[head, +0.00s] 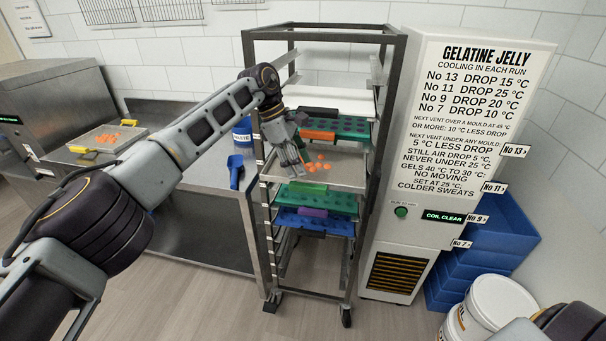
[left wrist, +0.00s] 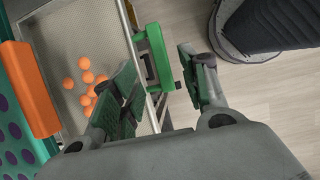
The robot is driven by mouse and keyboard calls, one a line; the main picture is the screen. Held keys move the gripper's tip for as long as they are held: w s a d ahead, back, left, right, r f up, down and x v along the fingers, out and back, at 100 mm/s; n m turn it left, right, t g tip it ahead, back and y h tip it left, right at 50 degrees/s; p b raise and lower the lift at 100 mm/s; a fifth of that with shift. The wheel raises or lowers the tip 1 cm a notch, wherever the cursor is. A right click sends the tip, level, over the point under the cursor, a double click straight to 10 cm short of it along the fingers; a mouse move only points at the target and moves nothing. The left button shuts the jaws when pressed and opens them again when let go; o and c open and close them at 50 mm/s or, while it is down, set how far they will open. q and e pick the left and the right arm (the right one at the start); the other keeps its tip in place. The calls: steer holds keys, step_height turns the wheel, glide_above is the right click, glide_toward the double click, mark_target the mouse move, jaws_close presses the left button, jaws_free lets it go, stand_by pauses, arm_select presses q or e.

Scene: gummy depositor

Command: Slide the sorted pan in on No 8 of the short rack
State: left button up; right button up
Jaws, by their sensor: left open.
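The pan (head: 345,178), a shallow metal tray holding several small orange gummies (head: 318,165), sits in the short rack (head: 384,100) at mid height. My left gripper (head: 292,160) is at the pan's front edge. In the left wrist view my left gripper (left wrist: 165,95) is open, one finger above the pan and the other outside its front rim, nothing visibly clamped. The runner numbers on the rack are not readable. My right gripper is out of view.
A green mould with an orange block (head: 318,135) sits above the pan; green (head: 325,202) and blue (head: 320,222) moulds sit below. The cooling cabinet (head: 430,150) stands close right. Floor in front is clear.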

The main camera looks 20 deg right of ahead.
arm_select(q)
steer(key=shift+v, duration=2.25)
